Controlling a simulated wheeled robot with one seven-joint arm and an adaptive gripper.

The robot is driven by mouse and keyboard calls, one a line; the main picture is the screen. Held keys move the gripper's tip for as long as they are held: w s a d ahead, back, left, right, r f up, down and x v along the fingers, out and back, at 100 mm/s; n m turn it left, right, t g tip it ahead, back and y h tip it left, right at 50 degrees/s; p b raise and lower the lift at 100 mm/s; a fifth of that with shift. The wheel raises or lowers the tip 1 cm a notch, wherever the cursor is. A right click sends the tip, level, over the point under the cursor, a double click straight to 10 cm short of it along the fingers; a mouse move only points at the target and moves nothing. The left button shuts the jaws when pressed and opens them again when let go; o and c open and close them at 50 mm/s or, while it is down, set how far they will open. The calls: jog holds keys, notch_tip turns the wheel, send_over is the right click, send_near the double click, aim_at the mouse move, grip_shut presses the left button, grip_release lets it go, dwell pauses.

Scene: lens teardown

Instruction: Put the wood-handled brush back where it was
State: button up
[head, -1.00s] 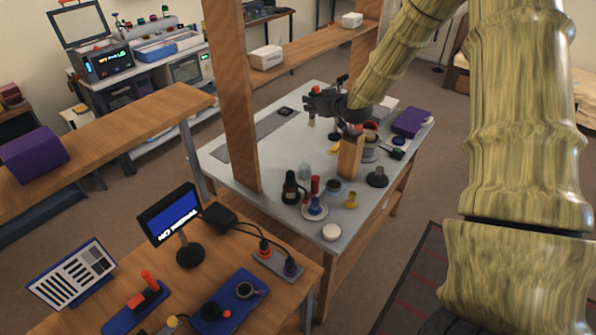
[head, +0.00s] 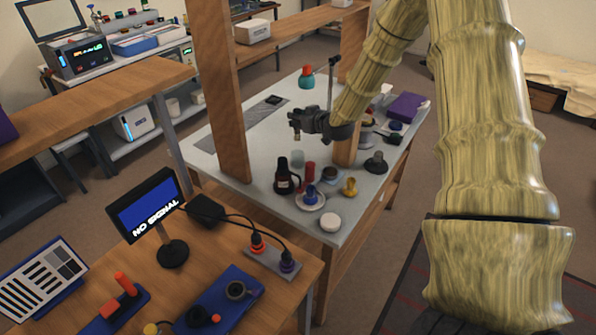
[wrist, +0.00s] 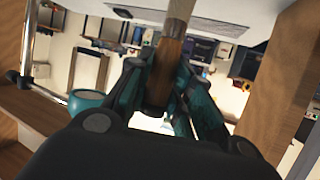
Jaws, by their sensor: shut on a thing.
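My gripper (head: 296,122) is above the grey worktable (head: 255,165), behind the glass and the dark bottle in the head view. In the wrist view its fingers (wrist: 160,85) are shut on the wood-handled brush (wrist: 168,65). The brown handle lies between the fingers, and its paler part runs toward the top edge of the picture. In the head view only a small bit of the brush (head: 296,136) shows below the fingers. The brush appears clear of the tabletop.
The table's left part is mostly clear.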

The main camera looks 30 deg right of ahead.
jog(key=shift+f+p, duration=1.2)
jog(key=shift+f, duration=4.2)
jog(key=shift+f, duration=0.15)
jog(key=o, duration=0.9)
jog(key=shift+s+r, duration=0.1)
jog(key=shift+r, duration=0.1)
jog(key=shift+b+v, duration=1.55)
jog(key=shift+v, duration=4.4)
